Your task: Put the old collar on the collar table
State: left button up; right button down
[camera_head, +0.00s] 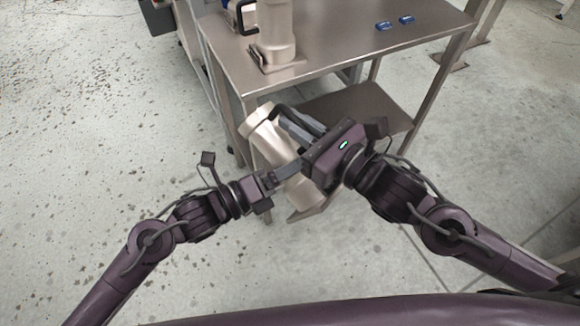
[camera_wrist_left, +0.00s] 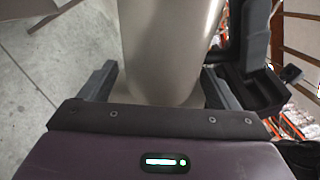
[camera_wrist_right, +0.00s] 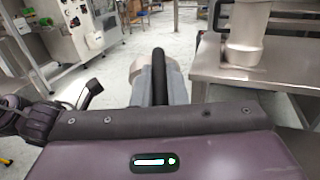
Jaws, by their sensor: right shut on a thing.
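A pale metal collar (camera_head: 262,145) with a black handle hangs tilted in front of the steel table (camera_head: 330,52). My right gripper (camera_head: 296,130) is shut on the handle, which shows between its fingers in the right wrist view (camera_wrist_right: 159,75). My left gripper (camera_head: 280,188) is at the collar's lower body, fingers spread on either side of it. In the left wrist view the collar (camera_wrist_left: 168,45) stands between those fingers, with no clear grip. Which table is the collar table cannot be told for certain.
A similar metal piece (camera_head: 276,30) with a black handle stands upright on a square base at the tabletop's left. Two small blue items (camera_head: 384,26) lie at the back right. The tabletop's middle and front right are clear. A lower shelf (camera_head: 350,108) sits under the top.

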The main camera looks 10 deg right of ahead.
pick_arm(q)
jog(key=shift+f, duration=0.15)
jog(key=c, duration=0.9)
pick_arm(e)
jog(key=shift+r, duration=0.25)
pick_arm(q)
jog(key=shift+r, duration=0.2)
jog(key=shift+c, duration=0.8)
pick_arm(e)
jog(key=c, duration=1.4)
grip_release()
jog(key=shift+f, duration=0.15)
jog(key=shift+o, duration=0.2)
